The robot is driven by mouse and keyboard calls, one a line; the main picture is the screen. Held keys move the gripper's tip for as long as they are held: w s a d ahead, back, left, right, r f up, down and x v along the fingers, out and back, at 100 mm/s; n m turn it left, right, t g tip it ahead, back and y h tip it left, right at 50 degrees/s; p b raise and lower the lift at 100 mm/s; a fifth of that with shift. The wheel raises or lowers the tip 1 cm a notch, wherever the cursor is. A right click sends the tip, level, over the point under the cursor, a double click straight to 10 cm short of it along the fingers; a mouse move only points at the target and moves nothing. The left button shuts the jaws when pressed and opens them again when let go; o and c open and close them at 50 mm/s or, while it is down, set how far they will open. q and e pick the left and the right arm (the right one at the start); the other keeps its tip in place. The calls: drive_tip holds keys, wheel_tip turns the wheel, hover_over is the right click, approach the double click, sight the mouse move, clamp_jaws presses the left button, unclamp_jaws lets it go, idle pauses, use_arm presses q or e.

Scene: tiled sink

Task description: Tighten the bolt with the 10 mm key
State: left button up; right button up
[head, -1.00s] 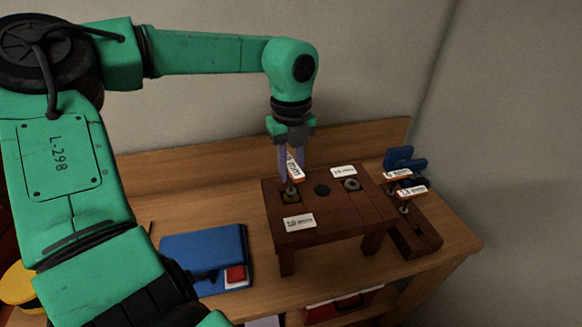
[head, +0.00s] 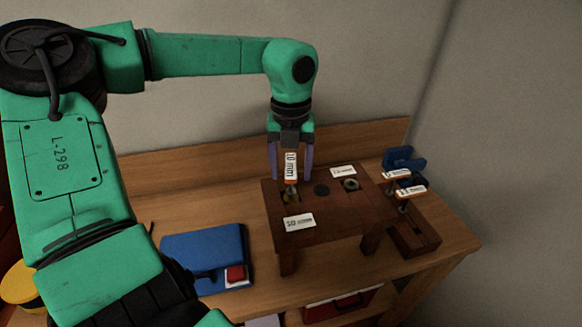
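The 10 mm key (head: 290,168) has an orange handle with a white label reading 10 mm. It stands about upright over the left bolt (head: 290,197) of a dark wooden stand, by a white label plate (head: 299,222) that seems to read 10. Its lower end appears to meet the bolt, but the exact fit is too small to tell. My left gripper (head: 291,173) is open, with one purple finger on each side of the handle and a visible gap to both. My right gripper is not in view.
The stand (head: 330,230) also has a dark hole and a grey bolt (head: 351,185) with its own label. Two labelled keys (head: 396,174) (head: 411,192) stand in a wooden holder at right. A blue box (head: 205,250) with a red button (head: 236,273) lies left.

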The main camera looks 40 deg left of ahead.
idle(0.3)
use_arm(q)
drive_tip(key=shift+r, duration=0.1)
drive_tip(key=shift+r+p, duration=0.3)
drive_tip(key=shift+r, duration=0.05)
wheel_tip(320, 180, up, 6)
drive_tip(key=p, duration=0.4)
drive_tip(key=shift+r, duration=0.15)
